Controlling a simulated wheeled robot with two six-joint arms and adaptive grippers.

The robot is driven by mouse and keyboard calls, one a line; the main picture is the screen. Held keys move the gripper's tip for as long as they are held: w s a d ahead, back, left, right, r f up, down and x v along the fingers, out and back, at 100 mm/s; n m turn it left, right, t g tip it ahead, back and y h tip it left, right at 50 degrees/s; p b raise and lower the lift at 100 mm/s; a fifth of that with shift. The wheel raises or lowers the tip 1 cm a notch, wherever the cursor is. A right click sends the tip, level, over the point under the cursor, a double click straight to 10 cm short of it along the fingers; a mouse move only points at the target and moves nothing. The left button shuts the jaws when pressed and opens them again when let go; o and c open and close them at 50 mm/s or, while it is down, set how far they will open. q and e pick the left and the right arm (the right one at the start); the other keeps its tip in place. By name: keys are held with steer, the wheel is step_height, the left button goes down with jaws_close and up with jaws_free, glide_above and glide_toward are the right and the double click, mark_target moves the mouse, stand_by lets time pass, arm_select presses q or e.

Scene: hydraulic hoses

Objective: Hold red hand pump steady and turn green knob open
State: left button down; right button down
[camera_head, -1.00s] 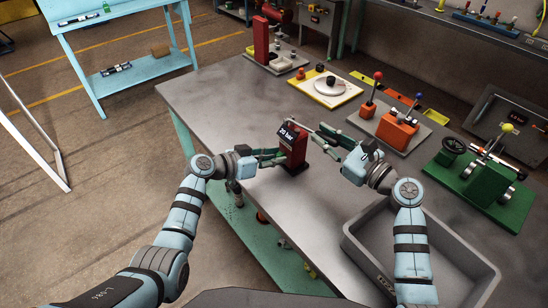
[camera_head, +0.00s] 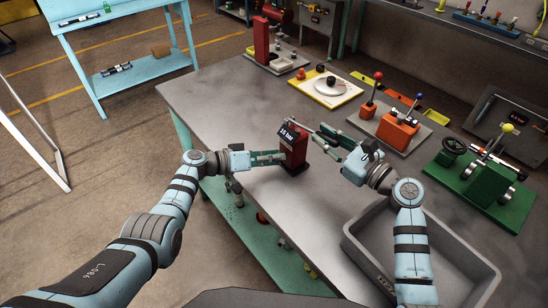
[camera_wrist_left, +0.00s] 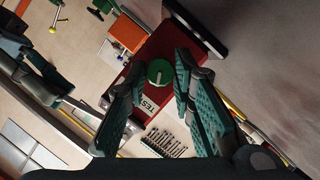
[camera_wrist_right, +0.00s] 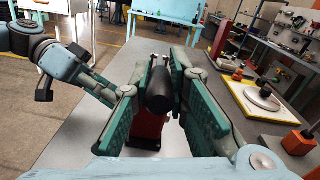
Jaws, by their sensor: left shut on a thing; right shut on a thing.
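The red hand pump (camera_head: 294,150) stands upright on the grey table in the head view, and its tilted black display (camera_head: 287,134) appears to read 15 bar. The green knob (camera_wrist_left: 160,72) is on the pump's red side face in the left wrist view, beside a "TEST" label (camera_wrist_left: 148,105). My left gripper (camera_head: 281,157) comes from the left, with its fingertips shut on either side of the knob. My right gripper (camera_head: 324,138) is shut on the pump's black handle (camera_wrist_right: 160,92), which lies between its fingers in the right wrist view. The fingers hide part of the pump.
A grey bin (camera_head: 362,255) is at the table's front right. A green valve block (camera_head: 482,180), an orange lever unit (camera_head: 398,130) and a white round plate (camera_head: 331,86) stand to the right and back. The table left of the pump is clear.

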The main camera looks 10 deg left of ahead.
arm_select(q)
steer(key=shift+a+n+h, duration=0.1)
steer(key=shift+n+h, duration=0.2)
steer(key=shift+n, duration=0.2)
steer(key=shift+f, duration=0.1)
steer(key=c, duration=1.4)
jaws_free()
steer(key=shift+o, duration=0.2)
